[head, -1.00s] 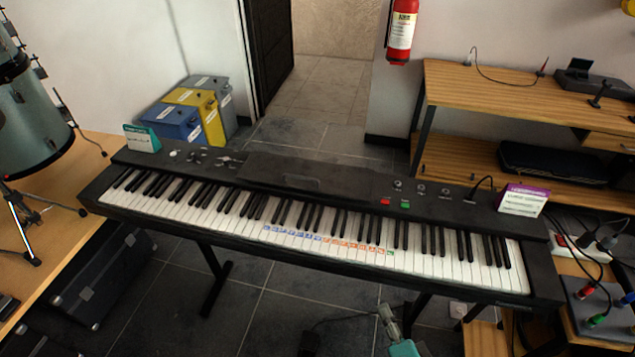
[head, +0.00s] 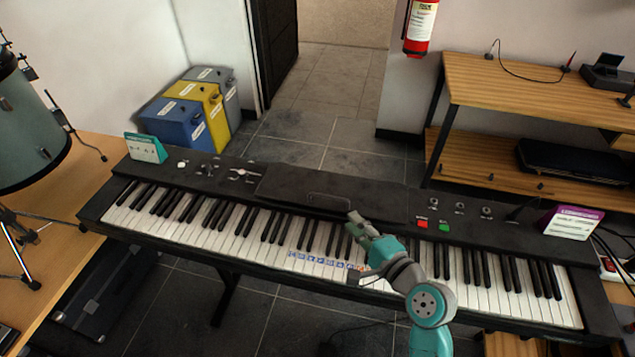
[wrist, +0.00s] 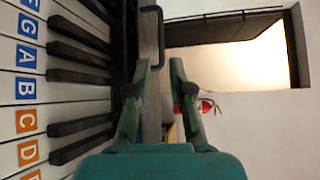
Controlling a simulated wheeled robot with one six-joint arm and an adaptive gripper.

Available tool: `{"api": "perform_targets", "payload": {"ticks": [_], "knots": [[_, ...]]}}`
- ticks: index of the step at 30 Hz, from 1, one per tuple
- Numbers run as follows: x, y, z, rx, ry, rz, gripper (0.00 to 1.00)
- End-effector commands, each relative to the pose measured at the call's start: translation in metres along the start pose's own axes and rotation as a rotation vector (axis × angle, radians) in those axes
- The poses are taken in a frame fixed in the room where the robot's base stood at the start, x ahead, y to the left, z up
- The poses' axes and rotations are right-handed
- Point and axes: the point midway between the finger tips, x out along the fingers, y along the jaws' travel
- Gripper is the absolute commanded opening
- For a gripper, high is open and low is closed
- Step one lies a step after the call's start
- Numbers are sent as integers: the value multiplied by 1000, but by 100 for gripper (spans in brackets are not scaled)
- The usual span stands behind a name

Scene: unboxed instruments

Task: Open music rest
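The music rest (head: 300,187) is a dark panel lying flat at the rear middle of the black keyboard in the head view. A thin handle loop (head: 330,197) shows near its front edge; the handle also shows in the wrist view (wrist: 160,35). My gripper (head: 355,219) is above the keys, just in front of and to the right of the handle. In the wrist view its two fingers (wrist: 160,68) are apart with nothing between them. The handle is just beyond the fingertips, and contact is not visible.
Red and green buttons (head: 433,225) sit right of the rest. A teal card (head: 146,148) and a purple-topped card (head: 572,222) stand at the keyboard's ends. A wooden shelf (head: 520,90) stands back right; bins (head: 185,118) stand behind left.

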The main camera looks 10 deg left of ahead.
Motion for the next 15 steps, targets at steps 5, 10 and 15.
{"api": "perform_targets", "payload": {"ticks": [5, 10, 15], "knots": [[12, -1, 0, 1, -2, 0, 21], [39, -1, 0, -1, -4, -1, 21], [69, -1, 1, 1, -3, -1, 21]]}}
